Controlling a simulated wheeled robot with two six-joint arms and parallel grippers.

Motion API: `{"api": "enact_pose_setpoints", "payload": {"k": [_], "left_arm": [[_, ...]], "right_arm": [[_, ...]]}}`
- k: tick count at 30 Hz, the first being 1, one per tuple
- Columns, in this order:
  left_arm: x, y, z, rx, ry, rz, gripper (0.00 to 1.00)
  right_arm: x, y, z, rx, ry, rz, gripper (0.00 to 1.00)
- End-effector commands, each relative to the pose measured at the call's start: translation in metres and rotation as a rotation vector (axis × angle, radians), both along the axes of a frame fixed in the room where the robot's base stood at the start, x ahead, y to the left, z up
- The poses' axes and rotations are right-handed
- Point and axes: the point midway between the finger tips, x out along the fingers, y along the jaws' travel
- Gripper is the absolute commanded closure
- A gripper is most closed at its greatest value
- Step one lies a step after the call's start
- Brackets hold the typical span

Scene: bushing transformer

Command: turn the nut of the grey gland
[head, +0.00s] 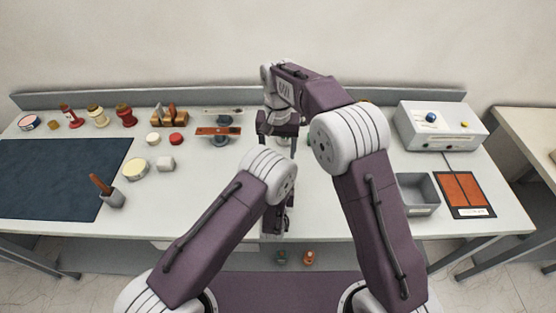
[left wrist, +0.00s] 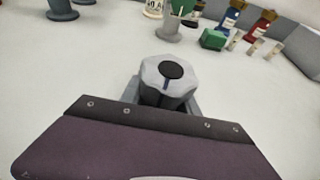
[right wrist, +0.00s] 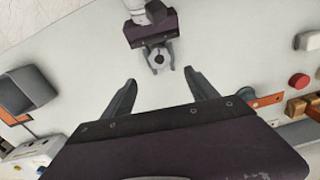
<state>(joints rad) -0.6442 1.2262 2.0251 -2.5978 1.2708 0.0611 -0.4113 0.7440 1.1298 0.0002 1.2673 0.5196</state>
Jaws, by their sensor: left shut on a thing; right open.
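The grey gland (left wrist: 167,78) has a faceted nut with a dark round centre. It stands upright between the fingers of my left gripper (left wrist: 166,100), which is shut on it. The right wrist view also shows the gland (right wrist: 158,58) between those fingers, below and ahead of my right gripper. My right gripper (right wrist: 160,76) is open and empty, its two fingers spread apart from the gland. In the head view my right gripper (head: 279,138) points down over the middle of the bench; my left elbow and forearm hide the gland and the left fingertips.
A grey bin (head: 418,194), an orange panel (head: 462,191) and a white box (head: 437,126) are on the right of the bench. A dark mat (head: 60,178) covers the left. Red and pale buttons, a brush cup (head: 113,198) and several bushings stand left and back.

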Motion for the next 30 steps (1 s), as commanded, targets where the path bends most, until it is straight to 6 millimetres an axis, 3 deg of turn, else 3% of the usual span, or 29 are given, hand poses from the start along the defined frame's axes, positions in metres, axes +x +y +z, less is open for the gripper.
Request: {"api": "enact_pose_setpoints", "payload": {"k": [17,20,30], "left_arm": [[0.000,0.000,0.000,0.000,-0.001,0.000,1.00],[0.000,0.000,0.000,0.000,-0.001,0.000,1.00],[0.000,0.000,0.001,0.000,-0.001,0.000,1.00]], "right_arm": [[-0.001,0.000,0.001,-0.001,0.002,0.001,0.32],[-0.001,-0.001,-0.014,-0.002,0.005,0.001,0.32],[-0.002,-0.001,-0.092,-0.003,0.004,0.001,0.32]]}}
